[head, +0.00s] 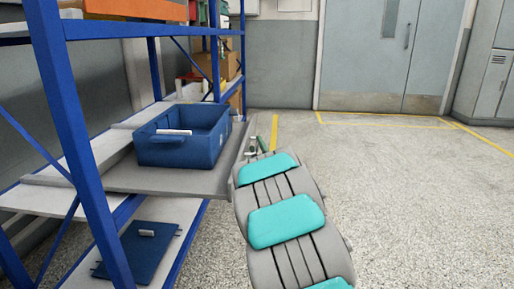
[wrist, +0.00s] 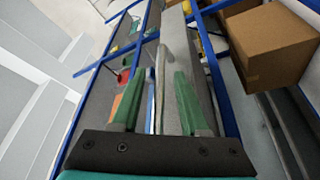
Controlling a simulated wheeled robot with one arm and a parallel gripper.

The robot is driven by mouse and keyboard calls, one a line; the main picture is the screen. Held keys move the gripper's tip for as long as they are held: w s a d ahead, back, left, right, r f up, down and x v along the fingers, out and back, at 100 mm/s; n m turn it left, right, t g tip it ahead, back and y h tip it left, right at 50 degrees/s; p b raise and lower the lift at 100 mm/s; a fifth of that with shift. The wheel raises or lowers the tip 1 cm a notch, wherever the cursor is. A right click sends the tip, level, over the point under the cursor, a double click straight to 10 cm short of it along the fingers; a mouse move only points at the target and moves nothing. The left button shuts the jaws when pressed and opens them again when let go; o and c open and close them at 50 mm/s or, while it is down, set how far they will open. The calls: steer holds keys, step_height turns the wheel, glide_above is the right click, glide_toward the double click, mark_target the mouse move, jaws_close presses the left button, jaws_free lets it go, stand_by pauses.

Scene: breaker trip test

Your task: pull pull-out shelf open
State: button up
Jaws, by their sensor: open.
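The grey pull-out shelf (head: 165,182) juts out of the blue rack toward the open floor, with a blue bin (head: 180,138) on it. My gripper (head: 258,146) is at the shelf's outer right edge. In the wrist view, my gripper (wrist: 159,62) is open, with its green fingers apart. A pale thin bar (wrist: 160,78), which looks like the shelf's handle, runs lengthwise between the fingers. I cannot tell whether either finger touches it. My arm hides part of the floor beside the shelf.
The blue rack's post (head: 75,130) stands in front of the shelf. A blue panel (head: 140,252) lies on the lower level. A cardboard box (wrist: 268,45) shows in the wrist view. The floor (head: 400,190) to the right is clear, up to grey double doors (head: 385,50).

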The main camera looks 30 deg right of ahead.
steer(key=v, duration=0.7)
steer(key=shift+s, duration=0.3)
steer(key=shift+a, duration=0.1)
